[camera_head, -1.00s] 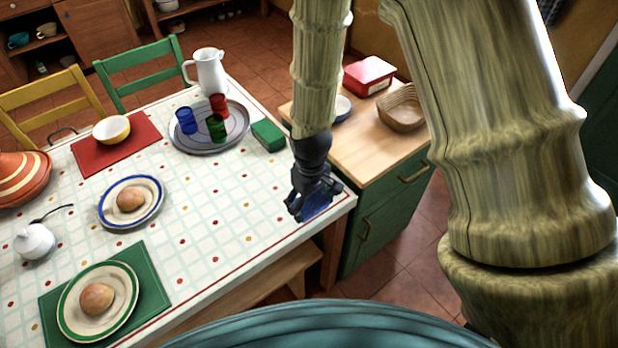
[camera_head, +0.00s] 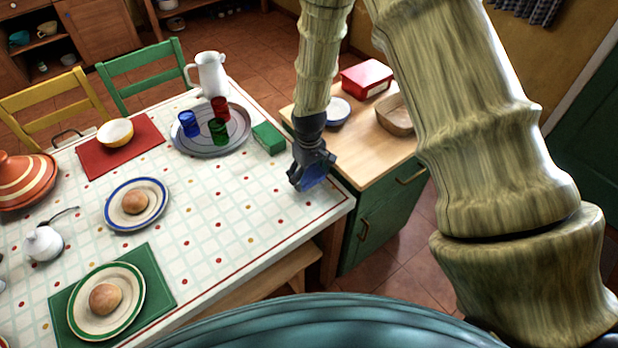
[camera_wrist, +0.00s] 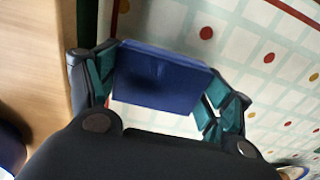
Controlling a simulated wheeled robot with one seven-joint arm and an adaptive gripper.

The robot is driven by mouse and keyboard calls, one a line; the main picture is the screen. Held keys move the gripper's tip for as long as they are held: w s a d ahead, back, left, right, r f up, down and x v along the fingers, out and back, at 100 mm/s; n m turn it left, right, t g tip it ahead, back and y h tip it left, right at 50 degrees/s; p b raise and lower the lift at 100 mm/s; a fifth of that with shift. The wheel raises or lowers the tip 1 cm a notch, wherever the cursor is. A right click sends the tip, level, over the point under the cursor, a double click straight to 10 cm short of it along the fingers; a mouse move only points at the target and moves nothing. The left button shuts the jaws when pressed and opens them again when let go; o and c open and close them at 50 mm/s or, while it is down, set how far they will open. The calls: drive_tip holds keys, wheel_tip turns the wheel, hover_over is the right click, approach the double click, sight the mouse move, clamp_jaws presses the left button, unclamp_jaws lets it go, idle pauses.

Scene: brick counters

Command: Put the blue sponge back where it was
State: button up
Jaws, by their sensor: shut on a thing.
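The blue sponge (camera_wrist: 160,78) is held between the fingers of my gripper (camera_head: 308,182). In the wrist view it spans the gap between the teal finger pads of my gripper (camera_wrist: 155,85), with the tablecloth behind it. In the head view only a part of the blue sponge (camera_head: 313,178) shows beside the dark fingers. My gripper is over the right edge of the tiled-pattern table (camera_head: 245,205), beside the wooden-topped green cabinet. I cannot tell how high above the table the sponge is.
A green block (camera_head: 268,139) lies near the table's right edge, close behind my gripper. A grey tray (camera_head: 186,143) holds blue, red and green cups. The wooden-topped cabinet (camera_head: 362,155) carries a blue-rimmed bowl (camera_head: 338,112), a red box (camera_head: 367,78) and a basket (camera_head: 396,118). The table's front right is clear.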

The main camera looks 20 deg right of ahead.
sight(309, 173)
drive_tip(key=shift+f+p, duration=0.35)
drive_tip(key=shift+f, duration=0.85)
drive_tip(key=shift+f, duration=0.15)
drive_tip(key=o, duration=1)
drive_tip(key=shift+o, duration=0.2)
drive_tip(key=shift+r+b, duration=1.55)
drive_tip(key=shift+r, duration=4.65)
